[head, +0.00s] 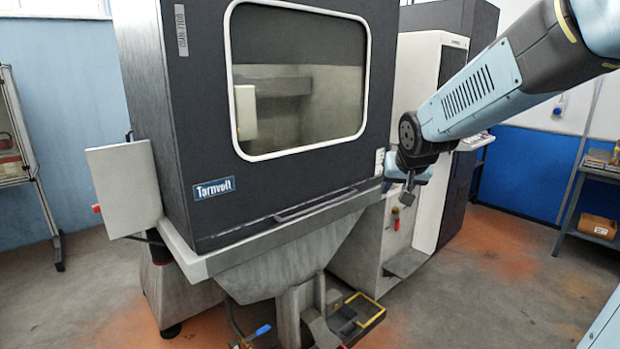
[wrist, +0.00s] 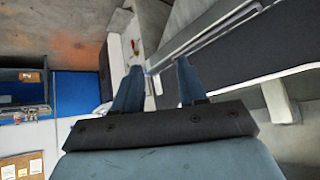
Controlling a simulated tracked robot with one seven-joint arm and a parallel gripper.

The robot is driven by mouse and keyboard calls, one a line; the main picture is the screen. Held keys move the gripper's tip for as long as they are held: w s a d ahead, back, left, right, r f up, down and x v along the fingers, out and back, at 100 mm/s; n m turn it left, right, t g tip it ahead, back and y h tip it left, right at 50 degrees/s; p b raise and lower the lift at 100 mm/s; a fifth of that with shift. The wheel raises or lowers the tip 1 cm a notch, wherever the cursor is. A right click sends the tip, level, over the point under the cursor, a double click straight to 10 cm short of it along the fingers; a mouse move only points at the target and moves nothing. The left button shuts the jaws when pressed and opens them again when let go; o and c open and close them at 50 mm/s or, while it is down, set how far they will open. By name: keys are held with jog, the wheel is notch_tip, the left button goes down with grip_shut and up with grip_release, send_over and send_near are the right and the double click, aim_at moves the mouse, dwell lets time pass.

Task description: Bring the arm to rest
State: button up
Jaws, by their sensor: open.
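My arm (head: 470,100) reaches in from the upper right of the head view, bent down at the wrist. My gripper (head: 404,190) hangs at its end, in front of the right side of the dark machine. In the wrist view my gripper (wrist: 158,66) has its two blue fingers spread apart, with nothing between them. The fingertips are small in the head view.
The dark Tarnvolt machine (head: 290,183) with a window (head: 300,85) stands close to the gripper, with a pale ledge (head: 290,232) below. A white cabinet (head: 417,90) stands behind. A shelf (head: 600,172) is at the right. Floor (head: 500,290) is open at lower right.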

jog(key=s+d+g, duration=0.1)
jog(key=s, duration=1.1)
jog(key=s+d+r+n+g, duration=0.1)
jog(key=s+d, duration=0.1)
jog(key=s, duration=1.1)
jog(key=shift+s+d+r+g, duration=0.15)
jog(key=shift+s+r+g, duration=0.05)
jog(key=shift+r+g, duration=0.1)
